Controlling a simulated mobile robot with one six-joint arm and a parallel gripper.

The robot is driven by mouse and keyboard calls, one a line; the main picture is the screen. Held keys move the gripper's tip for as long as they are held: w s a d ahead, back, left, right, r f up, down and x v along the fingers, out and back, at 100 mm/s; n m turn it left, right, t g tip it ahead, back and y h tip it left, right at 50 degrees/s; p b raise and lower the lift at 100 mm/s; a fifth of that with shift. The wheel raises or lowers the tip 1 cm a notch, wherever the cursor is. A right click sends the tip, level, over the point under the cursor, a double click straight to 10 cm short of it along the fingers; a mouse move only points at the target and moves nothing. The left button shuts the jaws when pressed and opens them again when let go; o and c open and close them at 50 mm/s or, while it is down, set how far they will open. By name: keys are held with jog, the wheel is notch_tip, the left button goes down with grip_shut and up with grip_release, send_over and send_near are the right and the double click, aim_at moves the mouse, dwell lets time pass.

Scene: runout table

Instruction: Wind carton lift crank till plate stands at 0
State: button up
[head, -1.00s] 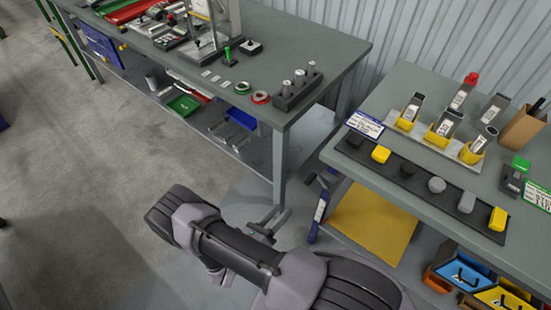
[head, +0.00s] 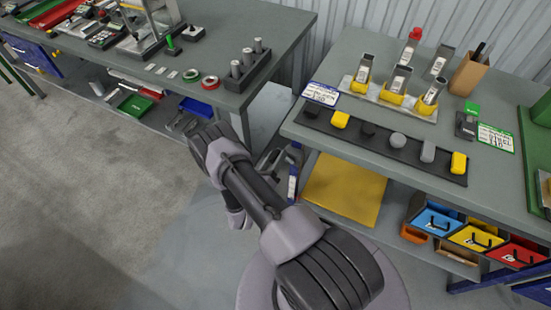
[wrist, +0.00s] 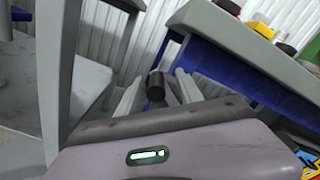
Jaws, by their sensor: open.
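A yellow plate (head: 345,188) lies flat and low under the right-hand table. A narrow blue upright with a white label (head: 292,187) stands at its left; I cannot read any mark on it. My gripper (wrist: 157,92) is open in the wrist view. A short dark cylinder (wrist: 156,84), perhaps the crank's grip, appears between its fingers; I cannot tell its depth or whether they touch. In the head view my gripper (head: 273,160) is partly hidden by my arm, near the upright in the gap between the tables. The rest of the crank cannot be made out.
The right-hand table (head: 385,180) carries a dark tray (head: 378,150) and yellow holders. Coloured bins (head: 475,237) sit below it. The left-hand table (head: 285,45) has a block with cylinders (head: 247,73) at its corner. Open floor (head: 110,210) lies to the left.

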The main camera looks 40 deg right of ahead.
grip_shut()
jog(key=shift+s+f, duration=0.1)
jog(key=shift+s, duration=0.05)
dwell(1.3)
